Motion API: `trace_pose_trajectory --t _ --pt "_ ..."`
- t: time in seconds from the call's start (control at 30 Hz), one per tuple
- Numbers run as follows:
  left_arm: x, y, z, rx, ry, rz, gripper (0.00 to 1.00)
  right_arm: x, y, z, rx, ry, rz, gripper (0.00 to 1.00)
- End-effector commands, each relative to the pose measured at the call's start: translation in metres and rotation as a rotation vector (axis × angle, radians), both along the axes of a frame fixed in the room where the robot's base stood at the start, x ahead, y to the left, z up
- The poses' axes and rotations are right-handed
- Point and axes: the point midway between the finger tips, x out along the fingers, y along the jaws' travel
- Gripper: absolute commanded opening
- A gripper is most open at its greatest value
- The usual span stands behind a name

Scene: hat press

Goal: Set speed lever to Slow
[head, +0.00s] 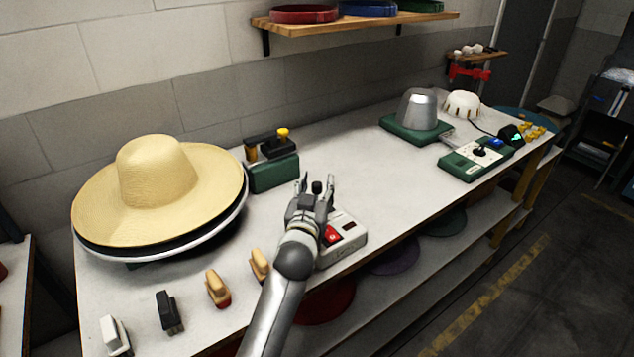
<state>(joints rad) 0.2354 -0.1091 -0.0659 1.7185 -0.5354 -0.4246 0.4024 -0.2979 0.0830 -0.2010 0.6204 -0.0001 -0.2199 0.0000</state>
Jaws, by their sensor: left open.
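A white control box (349,243) with a red switch (331,235) stands near the table's front edge. My left gripper (317,188) is over the box's back left part, its two fingers apart. A dark knob (317,187) shows between the fingertips; it looks like the top of a lever on this box. My gripper and wrist hide the rest of the lever and its markings, so I cannot read its setting. I cannot tell whether the fingers touch the knob. My right gripper is not in view.
A straw hat (155,180) lies at the left on the table (345,150). Several brushes line the front left edge. A green box (272,170) stands behind my gripper. A green panel with a joystick (479,152) and a metal hat form (416,110) are at the right.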

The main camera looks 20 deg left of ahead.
Motion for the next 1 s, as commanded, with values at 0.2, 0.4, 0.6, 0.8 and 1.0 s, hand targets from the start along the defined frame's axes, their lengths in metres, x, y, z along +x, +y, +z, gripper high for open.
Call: trace_pose_trajectory --t 0.2,0.4,0.6,0.8,1.0 --pt "0.011 0.002 0.000 -0.001 0.001 0.000 0.44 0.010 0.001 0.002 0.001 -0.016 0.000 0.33" --pt "0.012 0.002 0.000 -0.001 0.001 0.000 0.44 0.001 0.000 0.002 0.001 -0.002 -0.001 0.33" --pt "0.012 0.002 0.000 -0.001 0.001 0.000 0.28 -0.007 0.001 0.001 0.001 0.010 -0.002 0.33" --pt "0.012 0.002 0.000 -0.001 0.001 0.000 0.03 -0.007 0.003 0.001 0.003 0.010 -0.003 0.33" --pt "0.012 0.002 0.000 -0.001 0.001 0.000 0.00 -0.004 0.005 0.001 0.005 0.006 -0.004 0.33"
